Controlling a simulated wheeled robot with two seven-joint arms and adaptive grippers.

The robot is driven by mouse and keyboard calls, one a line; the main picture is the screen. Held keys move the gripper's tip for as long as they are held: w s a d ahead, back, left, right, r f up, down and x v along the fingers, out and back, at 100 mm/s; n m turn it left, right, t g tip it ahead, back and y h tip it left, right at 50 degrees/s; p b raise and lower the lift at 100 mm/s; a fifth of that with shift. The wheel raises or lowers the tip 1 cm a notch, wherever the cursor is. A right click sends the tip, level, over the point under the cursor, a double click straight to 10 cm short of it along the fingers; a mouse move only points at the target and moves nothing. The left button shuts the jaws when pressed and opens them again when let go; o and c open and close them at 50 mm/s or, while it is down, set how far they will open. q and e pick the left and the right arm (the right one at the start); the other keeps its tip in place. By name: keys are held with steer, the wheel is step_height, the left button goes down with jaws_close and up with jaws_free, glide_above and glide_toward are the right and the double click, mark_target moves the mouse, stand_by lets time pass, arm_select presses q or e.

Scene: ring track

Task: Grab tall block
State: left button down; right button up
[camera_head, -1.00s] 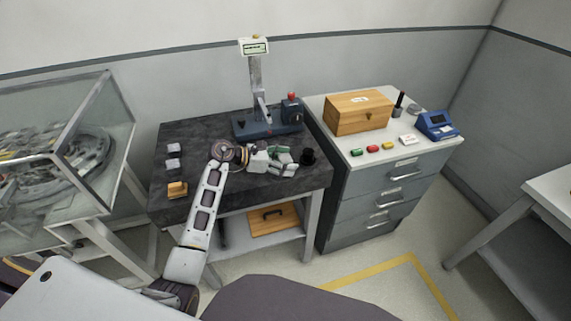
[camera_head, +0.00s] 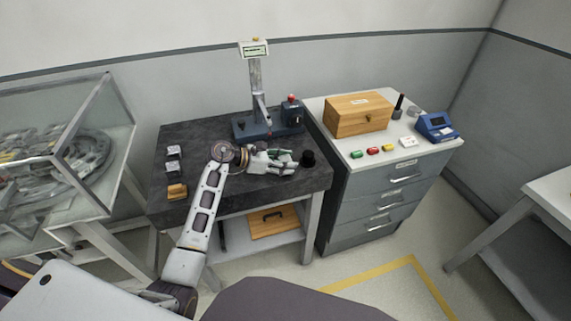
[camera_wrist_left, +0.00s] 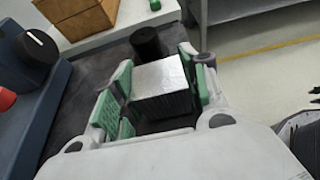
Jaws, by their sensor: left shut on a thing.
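My left gripper (camera_head: 284,158) reaches over the dark table from the left in the head view. In the left wrist view the gripper (camera_wrist_left: 155,95) has its green pads on both sides of a silver-grey block (camera_wrist_left: 161,77) with dark sides. It is shut on this block. In the head view the block is mostly hidden by the gripper. I cannot tell whether its base touches the table. A black cylinder (camera_head: 307,158) stands just beyond the fingertips, and it also shows in the left wrist view (camera_wrist_left: 146,42). My right gripper is not in view.
Two silver blocks and a wooden block (camera_head: 177,191) sit at the table's left side. A blue-based test stand (camera_head: 256,128) stands behind the gripper. A drawer cabinet (camera_head: 375,185) with a wooden box (camera_head: 358,114) adjoins on the right. A glass case (camera_head: 60,150) stands left.

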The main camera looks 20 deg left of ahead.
mark_target(285, 159)
arm_select(q)
steer(key=shift+r, duration=0.9)
step_height(285, 159, up, 6)
steer(key=shift+r, duration=0.9)
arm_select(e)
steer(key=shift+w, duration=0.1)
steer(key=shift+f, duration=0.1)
